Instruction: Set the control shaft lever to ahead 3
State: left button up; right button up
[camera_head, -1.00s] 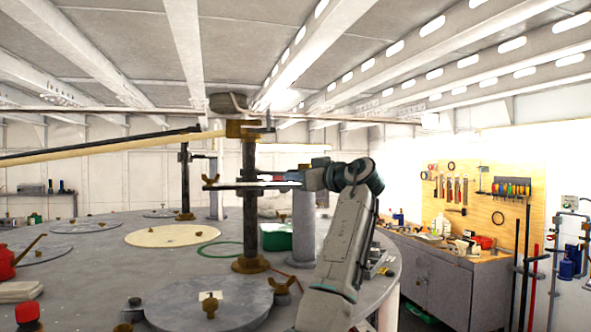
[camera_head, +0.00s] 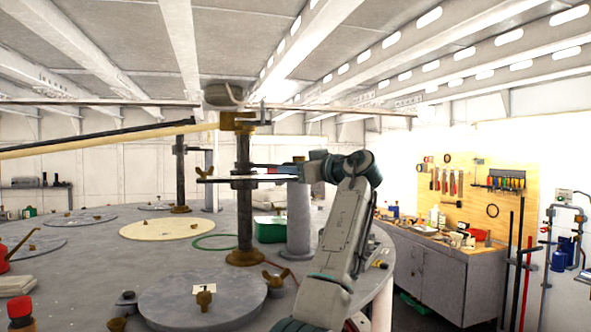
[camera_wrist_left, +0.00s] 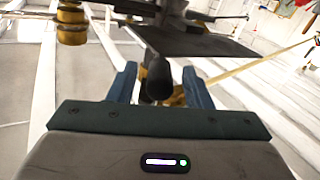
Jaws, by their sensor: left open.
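The control shaft (camera_head: 244,215) is a dark upright post with a brass base, standing on the round grey deck top. A thin horizontal plate (camera_head: 225,180) sits across it partway up. My left gripper (camera_head: 268,171) is beside the post at plate height, small and partly merged with it. In the left wrist view the gripper (camera_wrist_left: 160,82) is open, with blue fingers apart. A black rounded knob (camera_wrist_left: 157,75), apparently the lever's end, shows between the fingers; I cannot tell whether they touch it. The lever's setting marks are not readable. My right gripper is out of view.
A tan beam (camera_head: 110,140) runs left from the brass bracket (camera_head: 238,121) atop the post. A grey column (camera_head: 299,215) and green box (camera_head: 270,230) stand close behind. Round lids (camera_head: 205,297) and wing nuts stud the deck. A workbench (camera_head: 455,280) is at right.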

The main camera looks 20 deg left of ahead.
pick_arm(q)
jog(key=shift+s+d+f+b, duration=0.2)
jog(key=shift+d+b, duration=0.1)
jog(key=shift+d, duration=0.1)
jog(key=b+v, duration=0.4)
jog(key=v, duration=0.6)
jog(key=shift+r, duration=0.25)
jog(key=shift+w, duration=0.1)
